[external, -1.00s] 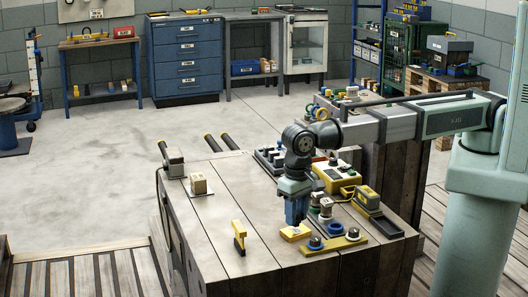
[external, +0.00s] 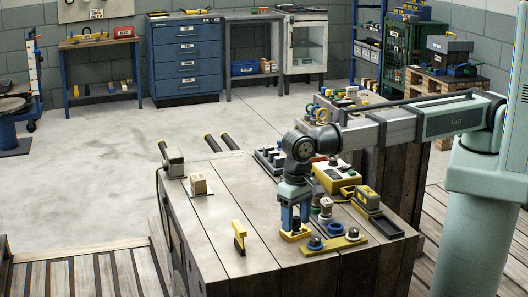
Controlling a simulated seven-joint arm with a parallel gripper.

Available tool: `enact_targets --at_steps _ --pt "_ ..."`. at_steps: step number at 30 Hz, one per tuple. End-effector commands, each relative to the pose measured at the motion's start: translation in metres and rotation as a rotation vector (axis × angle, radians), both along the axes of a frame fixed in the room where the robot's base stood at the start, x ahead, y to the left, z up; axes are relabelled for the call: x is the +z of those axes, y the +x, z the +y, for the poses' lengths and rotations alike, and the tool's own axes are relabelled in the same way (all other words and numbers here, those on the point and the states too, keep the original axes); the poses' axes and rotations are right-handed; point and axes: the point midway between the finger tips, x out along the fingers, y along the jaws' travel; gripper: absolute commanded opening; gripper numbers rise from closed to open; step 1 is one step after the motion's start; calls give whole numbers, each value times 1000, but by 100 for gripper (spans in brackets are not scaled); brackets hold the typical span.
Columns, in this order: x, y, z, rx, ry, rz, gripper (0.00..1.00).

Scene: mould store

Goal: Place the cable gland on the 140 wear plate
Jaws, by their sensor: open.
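My gripper (external: 295,227) points down over a small yellow block or plate (external: 295,236) near the front of the bench. Its two blue fingers are apart, one at each side of the block's upper part. Whether they touch it is too small to tell. I cannot tell for certain which piece is the cable gland; small round parts stand close by, such as a grey one (external: 326,206) right of my gripper. No 140 marking can be read, so I cannot tell which piece is the wear plate.
A yellow bar (external: 336,245) with dark round parts lies just right of the gripper, with a blue ring (external: 335,229) behind it. A yellow upright piece (external: 239,236) stands left. A box on a pale plate (external: 200,184) is farther back.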

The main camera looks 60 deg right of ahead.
Motion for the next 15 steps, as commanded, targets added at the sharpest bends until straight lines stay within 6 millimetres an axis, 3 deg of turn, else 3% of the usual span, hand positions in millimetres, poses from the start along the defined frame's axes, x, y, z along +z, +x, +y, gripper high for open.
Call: enact_targets --at_steps 8,15 --pt "18 0 0 0 1 0 57" --pt "58 0 0 0 1 -2 57"
